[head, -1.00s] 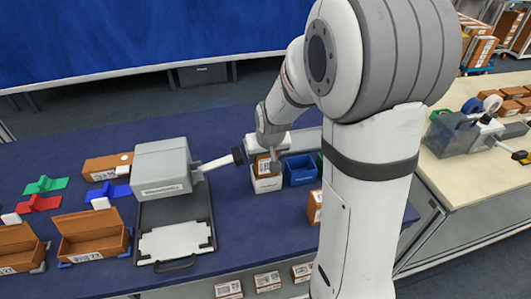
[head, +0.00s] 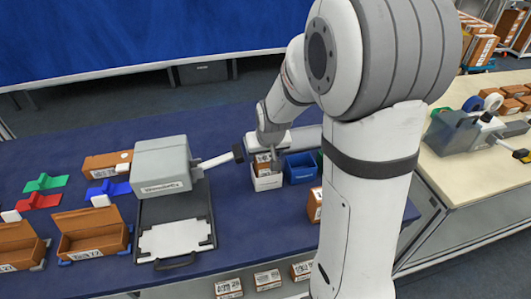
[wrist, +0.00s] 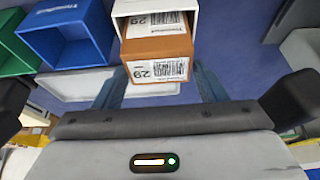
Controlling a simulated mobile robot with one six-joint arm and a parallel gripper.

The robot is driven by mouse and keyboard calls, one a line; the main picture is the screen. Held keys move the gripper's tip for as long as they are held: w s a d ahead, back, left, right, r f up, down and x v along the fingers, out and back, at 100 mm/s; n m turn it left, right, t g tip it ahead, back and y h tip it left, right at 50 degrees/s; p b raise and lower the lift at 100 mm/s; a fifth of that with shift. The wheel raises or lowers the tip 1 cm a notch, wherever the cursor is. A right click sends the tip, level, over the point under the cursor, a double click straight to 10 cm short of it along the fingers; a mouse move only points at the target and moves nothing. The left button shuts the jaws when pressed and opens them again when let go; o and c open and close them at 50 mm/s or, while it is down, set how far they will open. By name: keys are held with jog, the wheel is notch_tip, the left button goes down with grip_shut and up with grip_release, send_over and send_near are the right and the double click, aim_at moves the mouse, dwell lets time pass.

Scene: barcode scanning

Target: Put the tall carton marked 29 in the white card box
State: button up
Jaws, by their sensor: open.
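The tall brown carton marked 29 (wrist: 157,68) fills the middle top of the wrist view, with 29 on its white labels. It stands in the white card box (wrist: 118,15), whose walls show on both sides of it. In the head view the carton (head: 263,164) shows above the rim of the white box (head: 267,183). My gripper (head: 273,160) is over the box, open, with its fingers beside the carton. My arm hides part of this area in the head view, and the carton's bottom is hidden.
A blue box (head: 300,169) stands close to the right of the white box, with a green box beside it. A grey scanner unit (head: 162,168) stands left, its black-ended arm (head: 238,154) near my gripper.

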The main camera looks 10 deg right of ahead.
jog(key=shift+r, duration=0.1)
jog(key=shift+r+p, duration=1.25)
jog(key=shift+r, duration=0.75)
jog(key=shift+o, duration=0.4)
jog(key=o, duration=0.5)
jog(key=shift+b+v, duration=0.4)
jog(key=shift+v, duration=3.45)
